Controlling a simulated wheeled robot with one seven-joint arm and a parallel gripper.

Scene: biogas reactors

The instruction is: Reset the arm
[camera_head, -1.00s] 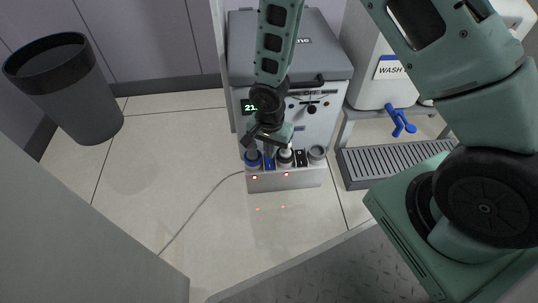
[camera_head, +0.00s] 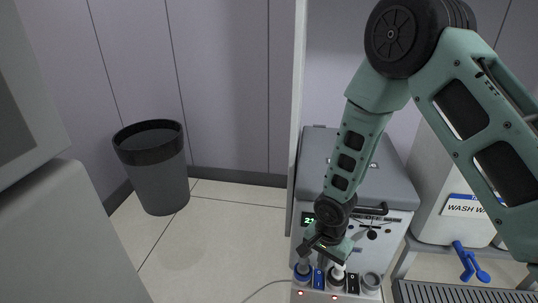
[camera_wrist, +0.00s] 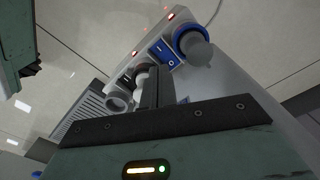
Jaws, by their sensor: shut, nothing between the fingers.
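My gripper (camera_head: 328,250) hangs at the end of my green arm, in front of the grey lidded machine (camera_head: 360,165), just above its front ledge. Its fingers are shut with nothing between them. In the wrist view the dark fingers (camera_wrist: 158,88) point toward the ledge and hide part of it. The ledge carries a blue rocker switch (camera_head: 318,278), a black rocker switch (camera_head: 352,283), a blue-ringed round fitting (camera_head: 303,271) and a grey ring-shaped holder (camera_head: 371,282). I cannot tell whether the gripper touches any of these.
A dark bin (camera_head: 153,170) stands on the floor at left. A white wash-water container (camera_head: 445,205) with a blue tap (camera_head: 466,262) stands at right, above a slatted grate (camera_head: 455,292). A grey block fills the near left. The floor between bin and machine is clear.

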